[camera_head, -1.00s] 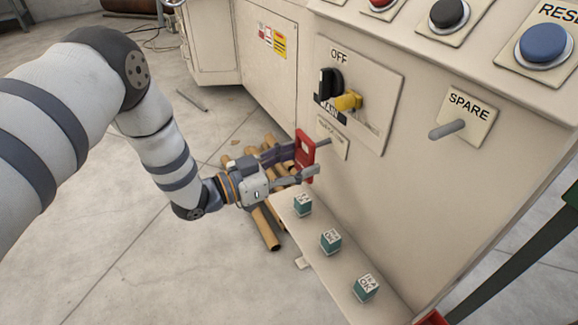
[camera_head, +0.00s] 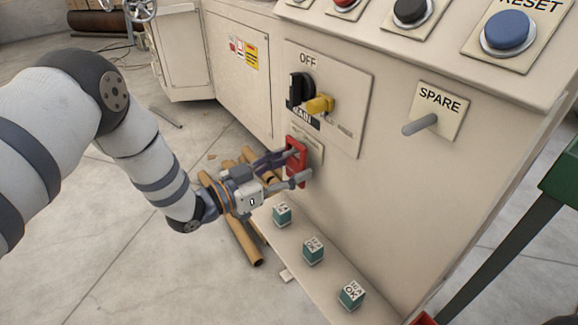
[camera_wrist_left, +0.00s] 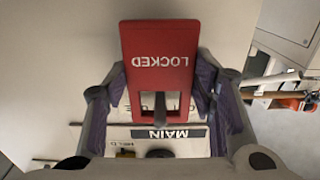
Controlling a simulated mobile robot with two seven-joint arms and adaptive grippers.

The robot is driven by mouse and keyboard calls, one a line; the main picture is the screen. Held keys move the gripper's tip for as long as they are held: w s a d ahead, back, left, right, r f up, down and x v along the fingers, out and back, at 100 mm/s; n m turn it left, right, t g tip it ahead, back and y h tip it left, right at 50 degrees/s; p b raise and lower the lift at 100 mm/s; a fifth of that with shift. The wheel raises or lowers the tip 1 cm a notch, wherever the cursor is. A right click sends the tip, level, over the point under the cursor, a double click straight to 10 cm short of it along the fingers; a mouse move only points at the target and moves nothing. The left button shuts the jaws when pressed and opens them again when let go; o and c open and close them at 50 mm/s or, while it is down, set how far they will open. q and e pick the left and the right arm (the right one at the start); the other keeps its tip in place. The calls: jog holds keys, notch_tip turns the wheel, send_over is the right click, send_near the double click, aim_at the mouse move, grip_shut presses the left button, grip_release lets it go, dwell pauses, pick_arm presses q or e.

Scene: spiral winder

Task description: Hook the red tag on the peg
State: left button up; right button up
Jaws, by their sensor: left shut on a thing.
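The plate behind the tag (camera_head: 314,149) is partly hidden. My right gripper is in neither view.
A second peg (camera_head: 421,124) stands on the SPARE plate to the right. The switch (camera_head: 318,104) juts out above the tag. Small teal blocks (camera_head: 313,250) stand on the ledge below. Cardboard tubes (camera_head: 242,240) lie on the floor behind the gripper.

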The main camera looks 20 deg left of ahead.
pick_arm(q)
jog(key=o, duration=1.2)
